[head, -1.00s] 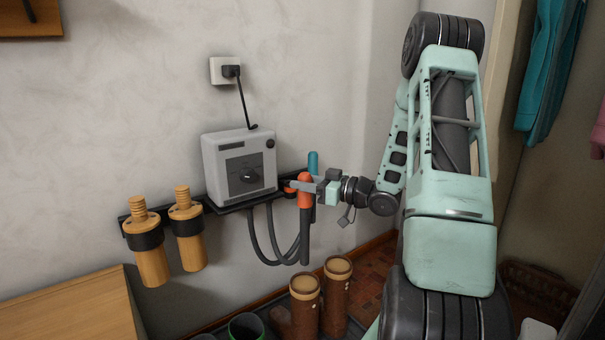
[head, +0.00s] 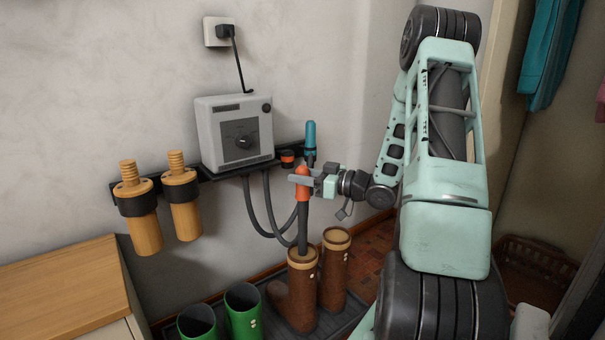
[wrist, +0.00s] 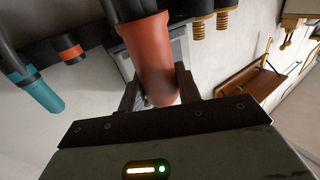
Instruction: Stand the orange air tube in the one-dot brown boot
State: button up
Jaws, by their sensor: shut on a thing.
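My gripper (head: 304,182) is shut on the orange air tube (head: 303,192), near its orange top. It holds the tube upright, with its dark lower part hanging down. The tube's lower end lines up with the mouth of the left brown boot (head: 301,290); I cannot tell whether it is inside or just above or behind the rim. A second brown boot (head: 335,275) stands to the right. Pale dots show on both boots, too small to count surely. In the wrist view the orange tube (wrist: 152,60) sits between my fingers.
A teal tube (head: 310,138) stands in the wall rack beside an empty orange-ringed holder (head: 287,158). A grey dryer box (head: 235,132) sits on the rack, with hoses looping below. Green boots (head: 243,312) stand left of the brown ones on a dark tray. A wooden cabinet is at left.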

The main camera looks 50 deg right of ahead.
aim_at(303, 230)
jog(key=shift+f+b, duration=4.65)
jog(key=shift+f, duration=3.75)
jog(key=o, duration=1.1)
jog(key=shift+p+v, duration=3.55)
jog(key=shift+v, duration=5.15)
jog(key=shift+r, duration=0.1)
